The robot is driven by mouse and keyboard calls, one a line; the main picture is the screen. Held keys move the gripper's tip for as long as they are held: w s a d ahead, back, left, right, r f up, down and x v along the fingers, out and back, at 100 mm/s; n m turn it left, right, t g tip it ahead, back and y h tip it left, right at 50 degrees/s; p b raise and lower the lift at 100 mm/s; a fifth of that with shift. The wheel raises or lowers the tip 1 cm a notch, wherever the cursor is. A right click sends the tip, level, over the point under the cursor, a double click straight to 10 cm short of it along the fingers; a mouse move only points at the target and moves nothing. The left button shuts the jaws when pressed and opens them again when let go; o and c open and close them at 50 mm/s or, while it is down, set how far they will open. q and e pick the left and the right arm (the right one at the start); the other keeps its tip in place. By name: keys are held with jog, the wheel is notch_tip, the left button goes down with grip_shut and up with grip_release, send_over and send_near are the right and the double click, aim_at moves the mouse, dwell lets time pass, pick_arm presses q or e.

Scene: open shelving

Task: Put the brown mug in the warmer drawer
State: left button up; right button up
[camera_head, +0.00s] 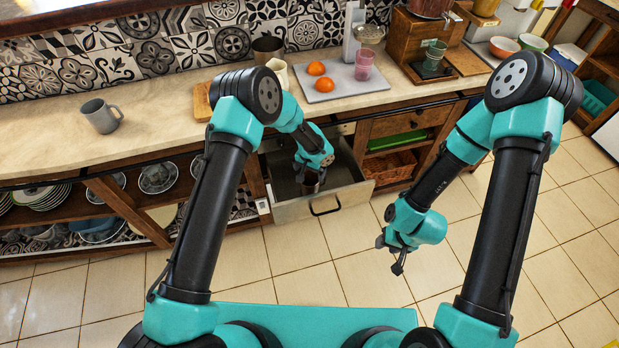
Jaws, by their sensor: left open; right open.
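The warmer drawer (351,194) is pulled out from under the counter, its metal front and dark handle facing me. A small dark brown object that looks like the brown mug (311,187) is inside it, low and partly hidden by my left gripper. My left gripper (311,177) reaches down into the drawer right at the mug. Its jaws are open; whether they touch the mug I cannot tell. My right gripper (393,262) is open and empty, hanging over the floor tiles right of the drawer.
A grey mug (101,116) stands on the counter at left. A grey board (345,84) with oranges and a pink glass (364,66) is behind the drawer. Open shelves with plates (40,194) lie left, wooden drawers (405,121) right. The tiled floor in front is clear.

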pick_arm(q)
jog(key=shift+r, duration=2.3)
pick_arm(e)
jog(key=shift+c, duration=0.3)
